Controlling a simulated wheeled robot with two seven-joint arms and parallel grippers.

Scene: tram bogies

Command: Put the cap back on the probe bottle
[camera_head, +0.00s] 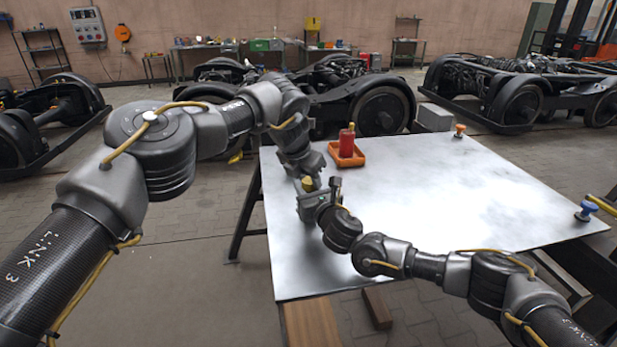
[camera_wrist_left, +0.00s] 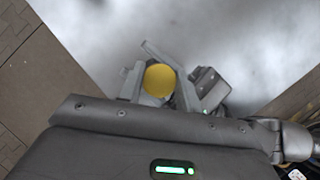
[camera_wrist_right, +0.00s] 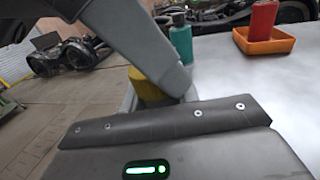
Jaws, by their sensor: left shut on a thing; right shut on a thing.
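The yellow cap (camera_head: 307,184) is between the fingers of my left gripper (camera_wrist_left: 158,76), which is shut on it. In the left wrist view the round top of the cap (camera_wrist_left: 160,80) shows, with a pale part of the probe bottle (camera_wrist_left: 152,100) just beneath. My right gripper (camera_head: 314,203) is shut around the bottle, close below the left one, above the left part of the table. The bottle is mostly hidden by the fingers. In the right wrist view the yellow cap (camera_wrist_right: 148,86) is partly covered by a grey finger. I cannot tell whether cap and bottle touch.
A red bottle (camera_head: 347,143) stands in an orange tray (camera_head: 348,160) at the table's far left. A teal bottle (camera_wrist_right: 181,42) is left of it in the right wrist view. Orange (camera_head: 459,130) and blue (camera_head: 586,209) knobbed items sit right. The middle of the metal table (camera_head: 440,190) is clear.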

